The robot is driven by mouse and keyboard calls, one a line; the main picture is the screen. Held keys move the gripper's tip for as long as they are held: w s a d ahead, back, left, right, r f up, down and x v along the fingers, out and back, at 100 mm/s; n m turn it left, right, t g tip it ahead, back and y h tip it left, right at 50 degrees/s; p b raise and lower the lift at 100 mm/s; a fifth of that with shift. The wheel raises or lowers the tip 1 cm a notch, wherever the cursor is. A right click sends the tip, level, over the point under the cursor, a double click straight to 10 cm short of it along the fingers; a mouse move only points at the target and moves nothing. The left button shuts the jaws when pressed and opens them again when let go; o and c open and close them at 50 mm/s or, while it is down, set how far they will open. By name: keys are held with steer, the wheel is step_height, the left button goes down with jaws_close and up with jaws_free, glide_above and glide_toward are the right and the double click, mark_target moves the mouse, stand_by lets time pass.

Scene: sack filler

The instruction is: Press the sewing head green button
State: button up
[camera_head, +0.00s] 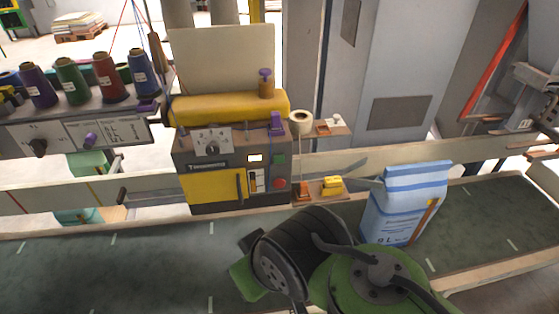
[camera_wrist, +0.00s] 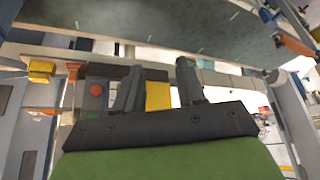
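The sewing head (camera_head: 232,165) is a grey box with a yellow door and a yellow top, standing behind the conveyor in the head view. Its green button (camera_head: 279,160) is on the right of the front panel, above a red button (camera_head: 279,183).
A blue-and-white sack (camera_head: 404,205) stands on the conveyor (camera_head: 120,262), right of the machine. A small shelf with orange and yellow parts (camera_head: 320,188) juts out beside the buttons. Thread spools (camera_head: 105,77) stand at left. The left conveyor is clear.

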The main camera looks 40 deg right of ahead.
jaws_close()
stand_by(1.3)
